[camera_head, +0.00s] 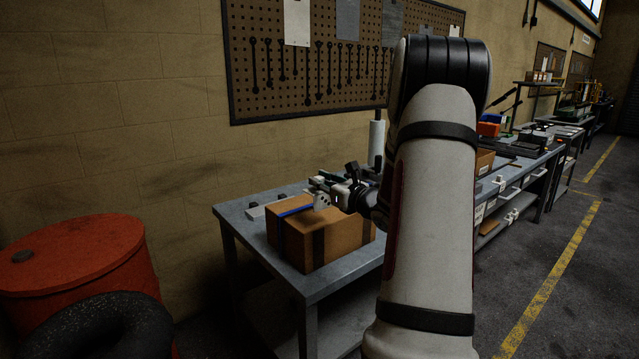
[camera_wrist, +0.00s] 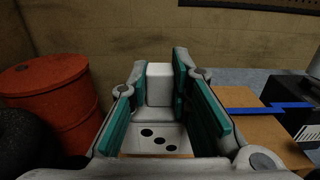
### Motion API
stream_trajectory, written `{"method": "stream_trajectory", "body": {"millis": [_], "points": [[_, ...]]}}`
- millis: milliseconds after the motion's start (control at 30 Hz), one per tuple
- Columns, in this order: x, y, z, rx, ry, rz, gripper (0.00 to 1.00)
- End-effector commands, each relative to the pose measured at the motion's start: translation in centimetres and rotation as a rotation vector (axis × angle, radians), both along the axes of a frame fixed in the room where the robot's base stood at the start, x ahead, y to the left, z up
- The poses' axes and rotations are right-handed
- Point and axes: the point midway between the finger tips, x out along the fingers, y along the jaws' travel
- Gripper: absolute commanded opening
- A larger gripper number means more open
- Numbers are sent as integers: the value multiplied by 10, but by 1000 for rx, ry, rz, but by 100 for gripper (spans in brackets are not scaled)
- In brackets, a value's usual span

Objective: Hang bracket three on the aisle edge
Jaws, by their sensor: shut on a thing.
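My gripper (camera_wrist: 155,85) is shut on a white bracket (camera_wrist: 160,140) with three black dots on its face. The bracket sits between the teal finger pads. In the head view the bracket (camera_head: 321,201) shows as a small white dotted piece at my gripper (camera_head: 336,195), over or just beyond the top of a cardboard box (camera_head: 345,236). I cannot tell whether it touches the box. The box stands on a grey table (camera_head: 265,245). My arm hides the table's right side. A longer bench (camera_head: 545,160) runs along the aisle, with white pieces (camera_head: 500,183) along its edge.
A red drum (camera_head: 75,262) and a black tyre (camera_head: 95,330) stand left of the table. A blue strip (camera_head: 295,211) lies on the box. A pegboard (camera_head: 300,75) hangs on the wall. The aisle floor (camera_head: 590,260) with yellow lines is clear.

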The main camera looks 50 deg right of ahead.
Motion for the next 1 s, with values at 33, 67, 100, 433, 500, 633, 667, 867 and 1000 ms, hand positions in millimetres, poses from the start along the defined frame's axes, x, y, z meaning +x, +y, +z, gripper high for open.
{"method": "stream_trajectory", "body": {"millis": [33, 67, 100, 433, 500, 633, 667, 867, 1000], "points": [[0, 0, 0, 0, 0, 1, 0], [0, 0, 0, 0, 0, 1, 0], [0, 0, 0, 0, 0, 1, 0], [0, 1, -9, 0, 2, -1, 0], [0, 1, -15, 0, 2, -1, 0], [0, 1, -26, 0, 2, -1, 0], [0, 1, -29, 0, 2, -1, 0], [0, 1, -47, 0, 1, -1, 0], [0, 1, -60, 1, 2, -1, 0]]}}
